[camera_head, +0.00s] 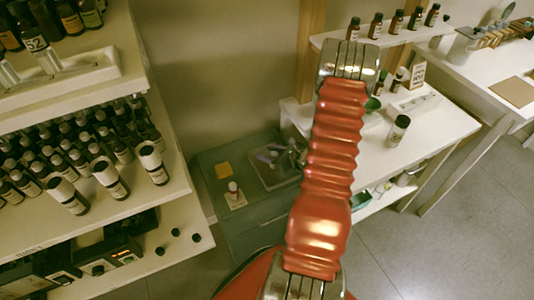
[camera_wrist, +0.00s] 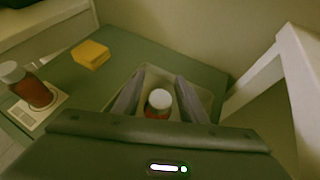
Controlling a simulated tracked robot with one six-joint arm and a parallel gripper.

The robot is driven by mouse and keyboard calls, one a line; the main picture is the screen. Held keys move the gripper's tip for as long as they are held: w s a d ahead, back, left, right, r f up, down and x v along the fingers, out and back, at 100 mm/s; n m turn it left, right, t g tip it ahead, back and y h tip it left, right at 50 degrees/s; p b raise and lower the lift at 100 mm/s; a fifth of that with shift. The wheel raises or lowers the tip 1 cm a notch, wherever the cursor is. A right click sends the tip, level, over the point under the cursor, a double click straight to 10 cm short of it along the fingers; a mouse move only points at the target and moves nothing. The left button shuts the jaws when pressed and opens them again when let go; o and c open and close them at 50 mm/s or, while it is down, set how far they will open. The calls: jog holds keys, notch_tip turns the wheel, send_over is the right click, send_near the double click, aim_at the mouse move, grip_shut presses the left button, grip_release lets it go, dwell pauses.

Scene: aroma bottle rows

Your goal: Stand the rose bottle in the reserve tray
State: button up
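A bottle with a white cap and reddish-brown body (camera_wrist: 158,103) shows upright from above, within the outline of a grey tray (camera_wrist: 206,97); its base is hidden. The tray also shows in the head view (camera_head: 260,180) on a green cabinet top. My gripper (camera_wrist: 160,76) reaches down over the tray, its two dark fingers apart on either side of the bottle, with gaps visible. A similar bottle (camera_wrist: 29,85) stands on a small white scale (camera_wrist: 50,108) to the left; it also shows in the head view (camera_head: 233,188). No label is readable, so I cannot tell which is rose.
A yellow block (camera_wrist: 90,54) lies on the green top (camera_wrist: 125,50) between scale and tray. A shelf unit (camera_head: 125,75) crowded with bottles stands at the left. A white bench (camera_head: 440,120) with bottles and a white tray (camera_head: 415,103) stands at the right.

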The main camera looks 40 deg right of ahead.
jog(key=shift+r, duration=0.15)
jog(key=a+v, duration=0.1)
jog(key=v, duration=1.1)
jog(key=shift+d, duration=0.5)
